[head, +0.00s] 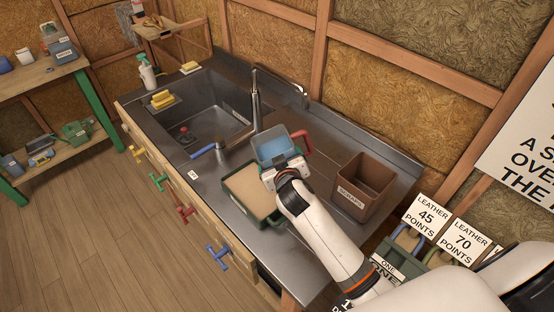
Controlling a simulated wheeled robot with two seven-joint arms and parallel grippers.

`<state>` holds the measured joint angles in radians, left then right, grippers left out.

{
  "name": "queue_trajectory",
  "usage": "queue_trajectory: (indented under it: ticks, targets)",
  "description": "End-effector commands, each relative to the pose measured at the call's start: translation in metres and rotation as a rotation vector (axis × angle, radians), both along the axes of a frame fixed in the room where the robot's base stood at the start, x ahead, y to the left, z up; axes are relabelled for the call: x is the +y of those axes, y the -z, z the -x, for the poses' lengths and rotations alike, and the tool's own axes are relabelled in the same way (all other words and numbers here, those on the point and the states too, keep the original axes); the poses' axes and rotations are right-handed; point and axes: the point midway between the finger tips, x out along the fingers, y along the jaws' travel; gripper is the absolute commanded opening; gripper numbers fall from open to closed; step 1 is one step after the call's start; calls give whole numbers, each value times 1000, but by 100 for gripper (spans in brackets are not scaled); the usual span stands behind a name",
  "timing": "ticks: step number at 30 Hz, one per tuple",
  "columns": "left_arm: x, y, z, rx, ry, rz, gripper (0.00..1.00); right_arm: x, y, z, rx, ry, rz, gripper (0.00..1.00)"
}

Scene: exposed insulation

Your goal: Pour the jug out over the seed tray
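The seed tray (246,191) is a shallow green-rimmed box with a flat brown fill, on the metal counter. The jug (272,151) is a squarish grey-blue container with a blue inside and a red handle (303,142) on its right. It is at the tray's upper right in the view; I cannot tell whether it is lifted or resting. My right gripper (282,174) is at the jug's near side, overlapping it and the tray's edge. Its fingers are hidden, so its grip is unclear. My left gripper is not in view.
A brown bin (366,187) stands close right of my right gripper. A tap (256,104) and sink (205,112) lie to the left, with yellow sponges (161,98). Bare counter lies between jug and bin. Labelled green bins (404,240) stand beyond the counter's right end.

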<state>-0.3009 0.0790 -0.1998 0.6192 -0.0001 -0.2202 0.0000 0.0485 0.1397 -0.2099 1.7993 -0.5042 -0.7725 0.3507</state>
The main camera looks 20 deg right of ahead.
Motion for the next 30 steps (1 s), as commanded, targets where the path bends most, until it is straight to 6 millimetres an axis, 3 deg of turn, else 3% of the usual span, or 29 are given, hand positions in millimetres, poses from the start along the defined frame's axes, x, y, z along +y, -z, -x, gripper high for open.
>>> queue_trajectory:
  ticks: [30]
  targets:
    - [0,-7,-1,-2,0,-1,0,-7,-7,0,15,0,214,30]
